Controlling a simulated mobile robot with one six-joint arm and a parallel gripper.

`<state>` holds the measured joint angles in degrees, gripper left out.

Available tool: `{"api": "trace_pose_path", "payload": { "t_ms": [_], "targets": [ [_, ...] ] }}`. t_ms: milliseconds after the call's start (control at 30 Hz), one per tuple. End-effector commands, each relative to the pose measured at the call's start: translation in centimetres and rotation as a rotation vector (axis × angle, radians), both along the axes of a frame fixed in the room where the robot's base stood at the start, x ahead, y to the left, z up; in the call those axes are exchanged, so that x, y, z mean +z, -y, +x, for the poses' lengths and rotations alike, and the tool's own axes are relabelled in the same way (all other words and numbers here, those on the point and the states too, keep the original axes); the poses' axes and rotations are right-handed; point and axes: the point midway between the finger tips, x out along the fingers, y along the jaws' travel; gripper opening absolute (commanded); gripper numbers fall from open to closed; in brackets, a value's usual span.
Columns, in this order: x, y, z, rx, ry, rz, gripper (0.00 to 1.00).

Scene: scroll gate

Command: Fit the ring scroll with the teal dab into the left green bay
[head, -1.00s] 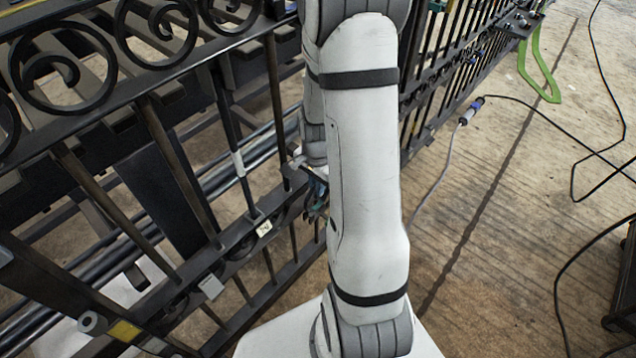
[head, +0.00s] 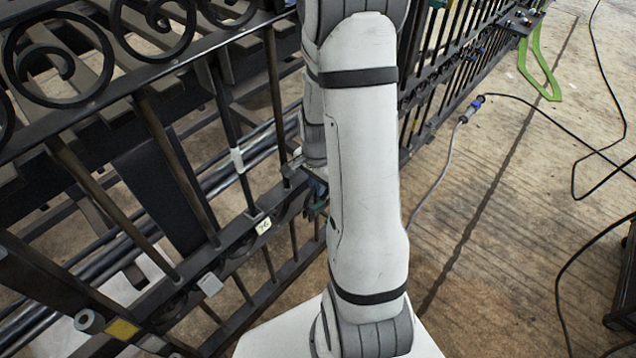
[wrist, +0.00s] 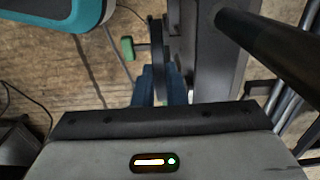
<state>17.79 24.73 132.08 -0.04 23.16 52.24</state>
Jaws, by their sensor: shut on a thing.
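My gripper (wrist: 157,88) shows its blue jaws in the wrist view, shut on a dark, thin piece seen nearly edge-on. I take this to be the ring scroll (wrist: 157,45); its teal dab does not show clearly. It stands close beside a grey gate bar (wrist: 212,60); I cannot tell whether they touch. In the head view my gripper (head: 315,195) is mostly hidden behind my arm, next to the gate's lower rails. The black gate (head: 150,130) has scroll rings along its top band. I cannot make out the left green bay in either view.
Cables (head: 590,150) lie on the floor at right. Pale tags (head: 263,226) and a yellow mark (head: 122,330) are on the lower gate. A teal and white object (wrist: 60,12) fills the wrist view's upper left.

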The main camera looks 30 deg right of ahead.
Motion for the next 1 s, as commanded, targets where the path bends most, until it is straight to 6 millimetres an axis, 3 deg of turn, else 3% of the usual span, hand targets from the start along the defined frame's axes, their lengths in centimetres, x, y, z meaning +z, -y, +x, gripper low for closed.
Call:
{"api": "trace_pose_path", "payload": {
  "t_ms": [1000],
  "targets": [
    [-1.3,0.0,0.0,0.0,0.0,0.0,0.0]
  ]
}}
